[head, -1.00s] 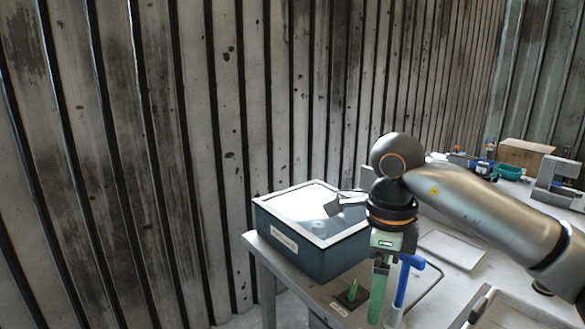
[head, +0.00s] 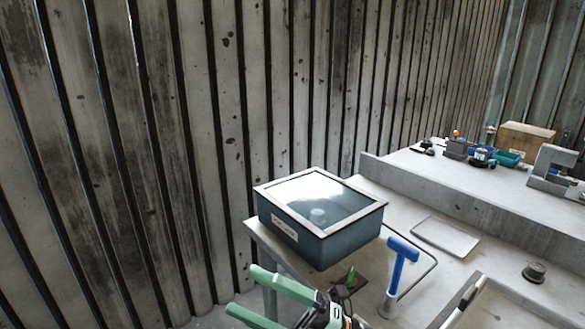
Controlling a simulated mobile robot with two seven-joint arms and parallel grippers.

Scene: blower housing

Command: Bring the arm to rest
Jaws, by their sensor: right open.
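My right gripper (head: 246,291) shows at the bottom of the head view, left of centre. Its two green fingers are apart and point left, with nothing between them. It is in front of the table's near left corner, below the blue-grey bin in the picture. The rest of my right arm is out of the frame. My left gripper is not in view.
A blue-grey bin (head: 335,240) with a pale rim stands on the bench. A blue T-handled tool (head: 399,268) stands upright beside a small green peg (head: 350,276). A dark round part (head: 534,271) and a tray (head: 458,319) lie to the right. A ribbed wall rises behind.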

